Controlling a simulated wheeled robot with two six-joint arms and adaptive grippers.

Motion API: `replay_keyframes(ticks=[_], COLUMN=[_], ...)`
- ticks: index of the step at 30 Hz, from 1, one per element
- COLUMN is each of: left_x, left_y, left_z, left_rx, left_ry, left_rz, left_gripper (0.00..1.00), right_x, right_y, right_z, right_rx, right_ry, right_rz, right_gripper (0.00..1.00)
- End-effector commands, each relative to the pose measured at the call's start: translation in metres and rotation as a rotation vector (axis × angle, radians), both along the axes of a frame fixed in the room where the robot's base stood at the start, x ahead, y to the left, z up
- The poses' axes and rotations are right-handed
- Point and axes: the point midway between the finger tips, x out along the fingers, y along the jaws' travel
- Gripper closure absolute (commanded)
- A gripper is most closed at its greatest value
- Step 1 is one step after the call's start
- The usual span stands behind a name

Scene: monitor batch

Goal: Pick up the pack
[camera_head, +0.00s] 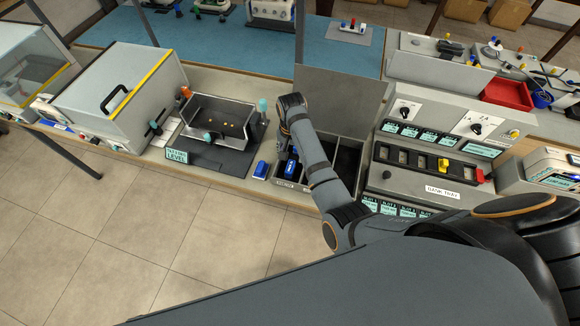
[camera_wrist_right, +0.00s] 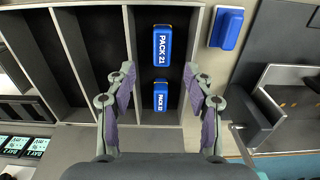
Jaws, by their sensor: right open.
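In the right wrist view, a blue pack marked PACK 21 (camera_wrist_right: 162,48) lies in one compartment of a grey divided bin (camera_wrist_right: 118,60). A smaller-looking blue pack (camera_wrist_right: 161,97) lies in the same compartment, its label too small to read surely. My right gripper (camera_wrist_right: 160,76) is open and empty above this compartment, with its fingers on either side of the packs. In the head view my right arm covers part of the bin, and blue shows in the compartment (camera_head: 291,169). My left gripper is in neither view.
Another blue block (camera_head: 261,169) lies on the bench left of the bin. A dark tray on a level stand (camera_head: 216,153) is further left. A panel labelled BANK TRAY (camera_head: 425,179) stands right of the bin. Upright dividers separate the other, empty-looking compartments.

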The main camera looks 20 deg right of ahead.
Motion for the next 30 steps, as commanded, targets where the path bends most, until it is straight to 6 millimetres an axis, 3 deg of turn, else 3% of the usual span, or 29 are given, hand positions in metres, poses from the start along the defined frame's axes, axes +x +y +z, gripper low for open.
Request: replay_keyframes(ticks=[2,5,10,14,18,26,30], left_x=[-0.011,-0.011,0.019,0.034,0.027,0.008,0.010], left_y=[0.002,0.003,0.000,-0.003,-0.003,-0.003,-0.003], left_z=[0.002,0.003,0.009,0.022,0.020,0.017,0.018], left_rx=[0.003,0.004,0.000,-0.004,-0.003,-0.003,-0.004], left_ry=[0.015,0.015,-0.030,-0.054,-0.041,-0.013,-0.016], left_rz=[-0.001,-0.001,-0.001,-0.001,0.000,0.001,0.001], left_gripper=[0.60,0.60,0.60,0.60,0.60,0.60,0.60], right_x=[0.000,0.000,-0.001,-0.006,-0.005,-0.004,-0.004], right_y=[-0.001,0.000,0.001,0.005,0.006,0.006,0.006], right_z=[-0.010,-0.018,-0.024,-0.044,-0.066,-0.071,-0.071], right_rx=[-0.001,0.000,0.001,0.001,0.001,0.001,0.001], right_ry=[0.001,-0.001,0.001,0.003,-0.001,-0.003,-0.003], right_rz=[0.000,0.000,0.000,0.002,0.000,0.000,0.000], right_gripper=[0.47,0.47,0.47,0.47,0.47,0.47,0.65])
